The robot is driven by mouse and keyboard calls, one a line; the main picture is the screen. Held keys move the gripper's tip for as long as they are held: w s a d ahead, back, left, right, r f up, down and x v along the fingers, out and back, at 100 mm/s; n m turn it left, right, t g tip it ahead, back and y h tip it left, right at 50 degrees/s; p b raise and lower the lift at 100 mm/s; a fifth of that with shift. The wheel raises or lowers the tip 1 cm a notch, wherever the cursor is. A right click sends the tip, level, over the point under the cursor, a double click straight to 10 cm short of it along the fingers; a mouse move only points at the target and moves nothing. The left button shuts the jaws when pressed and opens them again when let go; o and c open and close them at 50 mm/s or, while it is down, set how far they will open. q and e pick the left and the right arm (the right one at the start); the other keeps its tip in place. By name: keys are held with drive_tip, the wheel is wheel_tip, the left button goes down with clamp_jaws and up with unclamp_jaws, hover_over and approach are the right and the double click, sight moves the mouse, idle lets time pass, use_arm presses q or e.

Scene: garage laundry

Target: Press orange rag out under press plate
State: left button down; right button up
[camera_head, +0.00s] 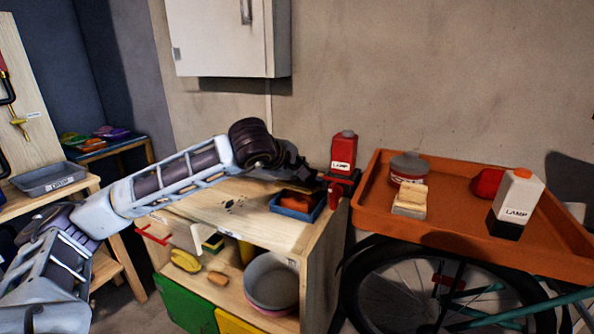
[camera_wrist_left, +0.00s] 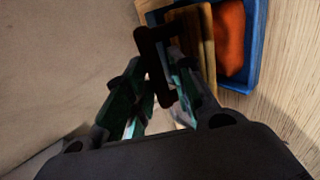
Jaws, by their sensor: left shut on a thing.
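The orange rag (camera_head: 298,200) lies in a blue tray (camera_head: 287,211) at the right end of the wooden bench top. My left gripper (camera_head: 314,180) is over the tray's back edge. In the left wrist view its fingers (camera_wrist_left: 160,88) are shut around a dark handle (camera_wrist_left: 152,55) that appears to belong to the press plate. The plate's underside is hidden, so I cannot tell whether it touches the rag. My right gripper is out of view.
A red lamp bottle (camera_head: 344,151) stands close behind the tray. The bench top (camera_head: 195,203) left of the tray is mostly clear beneath my arm.

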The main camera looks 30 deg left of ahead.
use_arm(q)
drive_tip(key=shift+s+d+f+g, duration=0.15)
drive_tip(key=shift+s+f, duration=0.05)
drive_tip(key=shift+f, duration=0.4)
drive_tip(key=shift+s+d+f+g, duration=0.1)
drive_tip(key=shift+s+f+g, duration=0.05)
drive_tip(key=shift+f, duration=0.4)
drive_tip(key=c, duration=1.4)
unclamp_jaws()
drive_tip(key=shift+s+a, duration=0.1)
drive_tip(key=shift+r, duration=0.25)
